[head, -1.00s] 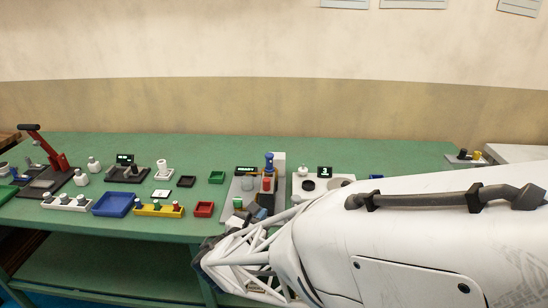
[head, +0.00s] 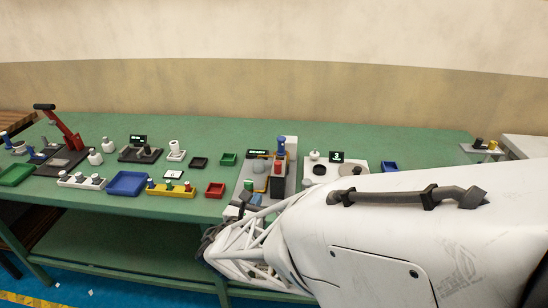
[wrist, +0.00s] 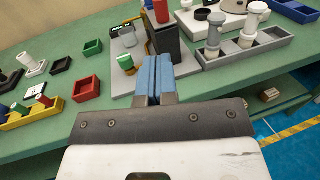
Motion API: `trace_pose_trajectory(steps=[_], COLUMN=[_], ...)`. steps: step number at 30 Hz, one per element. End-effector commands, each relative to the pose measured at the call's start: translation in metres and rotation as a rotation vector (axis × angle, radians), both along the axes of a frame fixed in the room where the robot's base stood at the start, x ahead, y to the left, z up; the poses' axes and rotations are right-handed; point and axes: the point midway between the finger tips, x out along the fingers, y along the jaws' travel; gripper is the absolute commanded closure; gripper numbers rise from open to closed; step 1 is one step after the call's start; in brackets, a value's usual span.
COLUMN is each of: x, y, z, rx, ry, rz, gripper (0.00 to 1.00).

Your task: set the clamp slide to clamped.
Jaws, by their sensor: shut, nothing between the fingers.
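The station with a grey plate (head: 246,183) stands on the green table; its small display (head: 258,153) has green text that is too small to read. A column with a red part (head: 280,167) and a blue top (head: 281,145) rises at its back right. I cannot tell which part is the clamp slide, or how it is set. In the wrist view a green-topped piece (wrist: 125,62) and a dark block (wrist: 166,42) stand on the plate (wrist: 122,85). My gripper (wrist: 153,62) has its blue fingers together, empty, in front of the dark block. Whether they touch it is unclear.
A red tray (head: 215,189), green tray (head: 228,158) and yellow block with knobs (head: 170,188) lie left of the station. Bare green table lies behind the stations.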

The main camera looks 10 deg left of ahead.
Motion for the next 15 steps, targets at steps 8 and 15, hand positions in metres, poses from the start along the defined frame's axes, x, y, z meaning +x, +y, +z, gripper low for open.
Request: trace_pose_trajectory(steps=[8,15], x=[0.022,0.05], y=[-0.007,-0.015], z=[-0.001,0.0], rx=[0.0,0.0], ry=[0.001,0.0], rz=[-0.003,-0.004], gripper=[1.0,1.0])
